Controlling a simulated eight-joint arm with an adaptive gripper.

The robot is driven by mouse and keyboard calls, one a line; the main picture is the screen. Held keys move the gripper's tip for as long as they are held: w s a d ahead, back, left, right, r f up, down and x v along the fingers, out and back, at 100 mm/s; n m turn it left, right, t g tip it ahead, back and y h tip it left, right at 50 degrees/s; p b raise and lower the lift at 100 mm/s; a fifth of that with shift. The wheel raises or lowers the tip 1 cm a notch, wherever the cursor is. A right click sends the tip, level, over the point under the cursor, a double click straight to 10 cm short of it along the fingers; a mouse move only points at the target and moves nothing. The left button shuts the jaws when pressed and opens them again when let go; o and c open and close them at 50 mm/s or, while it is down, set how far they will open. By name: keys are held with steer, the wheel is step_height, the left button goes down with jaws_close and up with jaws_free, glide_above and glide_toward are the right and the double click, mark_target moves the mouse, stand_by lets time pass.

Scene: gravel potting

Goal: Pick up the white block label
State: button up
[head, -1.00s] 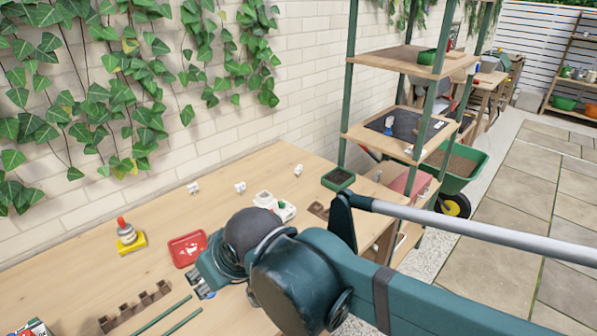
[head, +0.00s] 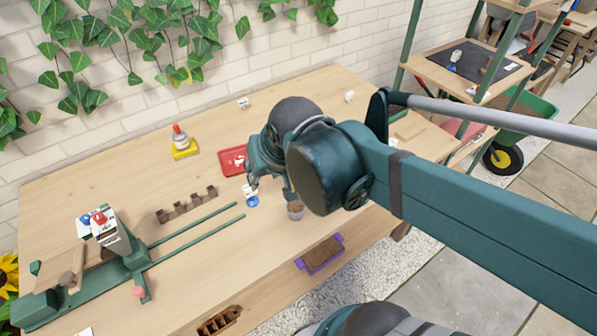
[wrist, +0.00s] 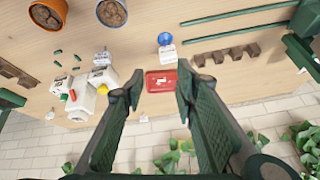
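Several small white blocks with dark marks lie on the table, and I cannot tell which is the white block label. In the wrist view, one white block (wrist: 167,54) lies beside a blue round piece (wrist: 165,39), between the red tray and that piece. In the head view, two more white blocks (head: 243,103) (head: 350,97) stand near the wall. My gripper (wrist: 159,76) is open and empty, its fingers either side of the red tray in the picture. It also shows in the head view (head: 267,184), partly hidden by my arm.
The red tray (head: 223,162) holds white pieces. The left-back tabletop is clear.

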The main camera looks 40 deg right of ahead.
steer(key=w+d+f+m+g+p, duration=0.2)
steer(key=d+m+p, duration=0.1)
steer(key=d+m, duration=0.2)
steer(key=w+d+f+m+g+p, duration=0.1)
steer(key=w+d+f+m+p, duration=0.1)
steer(key=d+m+p, duration=0.2)
steer(key=w+d+f+m+g+p, duration=0.2)
steer(key=d+f+m+p, duration=0.1)
steer(key=d+m, duration=0.3)
steer(key=shift+w+f+g, duration=0.1)
steer(key=shift+w+g, duration=0.2)
steer(key=shift+w, duration=0.05)
steer(key=shift+s+d+f+m+p, duration=0.1)
steer(key=shift+d+f+m+p, duration=0.45)
steer(key=shift+m, duration=0.25)
steer(key=shift+a, duration=0.1)
steer(key=shift+f+b, duration=0.4)
steer(key=shift+f, duration=0.95)
steer(key=shift+f, duration=0.1)
steer(key=shift+f+b, duration=0.7)
steer(key=shift+f, duration=1.8)
steer(key=shift+s, duration=0.1)
